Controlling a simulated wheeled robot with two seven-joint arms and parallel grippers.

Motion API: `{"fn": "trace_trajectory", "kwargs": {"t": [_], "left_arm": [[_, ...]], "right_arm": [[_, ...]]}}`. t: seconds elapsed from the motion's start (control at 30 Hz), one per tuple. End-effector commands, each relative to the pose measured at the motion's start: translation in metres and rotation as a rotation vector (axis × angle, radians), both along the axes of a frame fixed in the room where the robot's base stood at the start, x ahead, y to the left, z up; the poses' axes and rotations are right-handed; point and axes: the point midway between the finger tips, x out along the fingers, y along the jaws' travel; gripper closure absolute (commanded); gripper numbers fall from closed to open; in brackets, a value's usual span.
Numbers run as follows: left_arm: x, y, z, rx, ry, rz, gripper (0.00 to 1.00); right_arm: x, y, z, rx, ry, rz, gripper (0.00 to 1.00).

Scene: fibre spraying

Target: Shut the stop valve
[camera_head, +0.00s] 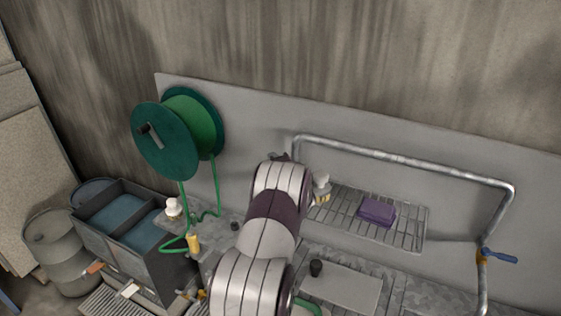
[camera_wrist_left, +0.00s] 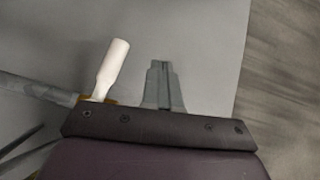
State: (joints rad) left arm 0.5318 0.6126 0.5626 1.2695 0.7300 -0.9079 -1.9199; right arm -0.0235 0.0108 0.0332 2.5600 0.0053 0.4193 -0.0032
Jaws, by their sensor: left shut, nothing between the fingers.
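A blue lever handle (camera_head: 500,256) sits on a brass valve on the right leg of the grey pipe (camera_head: 400,158) in the head view. In the left wrist view, a white lever (camera_wrist_left: 112,66) stands up from a brass fitting (camera_wrist_left: 98,100) on a grey pipe. I cannot tell which lever is the stop valve's. My left gripper (camera_wrist_left: 160,66) is shut and empty, to the right of the white lever and apart from it in the wrist view. In the head view my left arm hides most of this gripper. My right gripper is not in view.
A green hose reel (camera_head: 165,140) hangs on the grey back panel. A wire rack (camera_head: 345,210) holds a purple sponge-like block (camera_head: 376,211). A dark cup (camera_head: 316,268) stands on the counter. A grey tank (camera_head: 130,235) and a drum (camera_head: 55,255) stand at left.

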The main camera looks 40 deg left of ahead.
Motion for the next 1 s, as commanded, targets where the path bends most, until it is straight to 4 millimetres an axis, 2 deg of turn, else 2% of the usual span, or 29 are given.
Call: {"fn": "trace_trajectory", "kwargs": {"t": [0.07,0.3,0.5,1.0], "left_arm": [[-0.002,0.005,-0.004,-0.003,-0.002,0.001,1.0],[-0.005,0.016,-0.008,-0.152,-0.048,0.001,1.0],[-0.007,0.021,-0.019,-0.249,-0.079,0.001,1.0],[-0.008,0.025,-0.027,-0.258,-0.083,0.0,1.0]], "right_arm": [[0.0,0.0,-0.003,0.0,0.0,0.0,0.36],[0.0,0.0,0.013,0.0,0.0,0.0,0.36],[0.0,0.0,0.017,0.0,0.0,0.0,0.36],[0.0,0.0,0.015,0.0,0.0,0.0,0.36]]}}
